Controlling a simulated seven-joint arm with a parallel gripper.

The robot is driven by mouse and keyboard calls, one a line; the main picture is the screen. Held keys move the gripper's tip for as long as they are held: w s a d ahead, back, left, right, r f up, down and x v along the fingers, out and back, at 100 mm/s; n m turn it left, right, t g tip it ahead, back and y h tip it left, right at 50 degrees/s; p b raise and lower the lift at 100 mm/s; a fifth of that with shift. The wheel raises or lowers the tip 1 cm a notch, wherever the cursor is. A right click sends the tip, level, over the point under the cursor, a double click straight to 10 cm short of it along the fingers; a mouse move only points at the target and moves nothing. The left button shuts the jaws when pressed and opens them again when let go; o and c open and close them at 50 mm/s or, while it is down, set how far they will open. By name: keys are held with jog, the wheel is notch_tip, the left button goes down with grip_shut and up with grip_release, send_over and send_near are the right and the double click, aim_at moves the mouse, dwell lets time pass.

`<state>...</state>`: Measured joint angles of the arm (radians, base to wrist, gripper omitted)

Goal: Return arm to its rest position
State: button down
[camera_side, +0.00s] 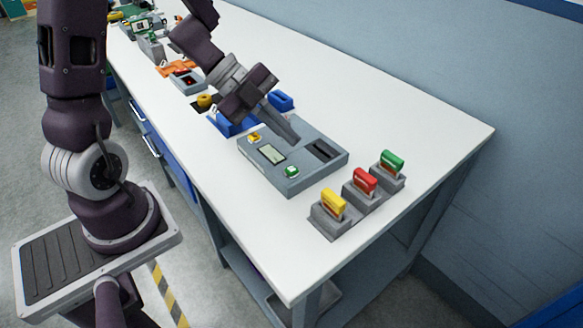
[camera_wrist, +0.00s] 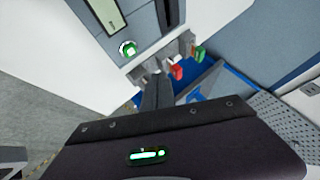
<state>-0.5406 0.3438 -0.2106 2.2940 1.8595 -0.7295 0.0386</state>
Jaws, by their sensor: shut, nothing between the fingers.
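My gripper (camera_side: 293,138) is shut and empty, slanting down with its fingertips over the grey control box (camera_side: 312,178). The side view does not show clearly whether they touch it. The box has a small screen (camera_side: 271,153), a yellow button (camera_side: 254,137), a green button (camera_side: 291,171) and a dark slot (camera_side: 322,149). In the wrist view my shut fingers (camera_wrist: 157,92) reach up from the dark gripper body. The green button (camera_wrist: 128,48) and part of the screen (camera_wrist: 104,15) show beyond them to the upper left.
Grey holders with yellow (camera_side: 333,204), red (camera_side: 366,181) and green (camera_side: 392,163) handled pieces stand near the right end of the white table (camera_side: 420,130). Blue parts (camera_side: 281,101) lie behind the box. More clutter lines the far left. The table's right rear is clear.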

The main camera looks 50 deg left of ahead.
dwell(0.5)
jog(key=w+a+r+n+t+y, duration=0.2)
jog(key=a+r+n+t+y, duration=0.3)
jog(key=a+r+n+y, duration=0.45)
jog(key=s+d+n+g, duration=0.1)
jog(key=s+d+n, duration=0.2)
jog(key=s, duration=0.3)
jog(key=s+d+r+n+g+h, duration=0.1)
jog(key=s+d+n+g, duration=0.1)
jog(key=s+d+n, duration=0.2)
jog(key=s+d+r+n+g+h, duration=0.1)
jog(key=s+d+n, duration=0.2)
jog(key=s, duration=0.6)
jog(key=shift+s+d+g, duration=0.15)
jog(key=shift+g, duration=0.25)
jog(key=shift+r, duration=0.1)
